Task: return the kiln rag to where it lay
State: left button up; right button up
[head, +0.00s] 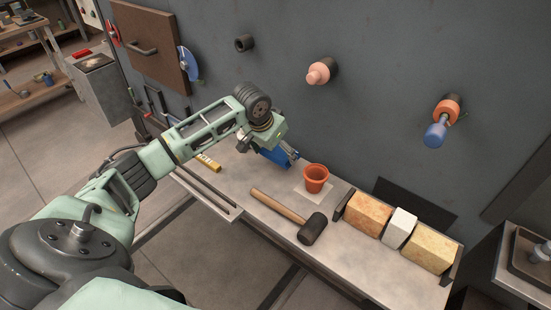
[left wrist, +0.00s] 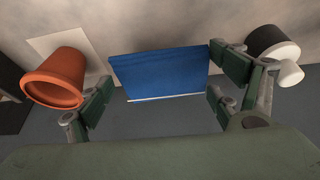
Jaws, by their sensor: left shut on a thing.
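The kiln rag appears to be the blue folded cloth (left wrist: 160,72) in the left wrist view, a flat panel spanning the space between the fingers. In the head view the blue cloth (head: 274,157) shows under the left gripper (head: 286,154), partly hidden by it. The left gripper (left wrist: 165,82) is shut on the cloth, close above the bench (head: 237,187) and left of the terracotta pot (head: 316,180). Whether the cloth touches the bench cannot be told. My right gripper is not in view.
The pot stands on a pale square sheet (head: 299,190). A mallet (head: 280,207) lies in front, and a yellow object (head: 208,162) lies to the left. Bricks (head: 368,214) stand in a row at the right. Pegs (head: 319,73) stick out of the wall behind.

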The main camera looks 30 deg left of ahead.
aim_at(273, 155)
pick_arm(q)
jog(key=shift+a+f+p, duration=0.2)
jog(key=shift+f+p, duration=0.2)
jog(key=shift+f, duration=1.7)
jog(key=shift+f, duration=0.15)
jog(key=o, duration=1.1)
jog(key=shift+r, duration=0.3)
jog(key=b+v, duration=0.1)
jog(key=v, duration=1)
jog(key=shift+s+r, duration=0.2)
jog(key=shift+r, duration=0.15)
jog(key=shift+f, duration=0.1)
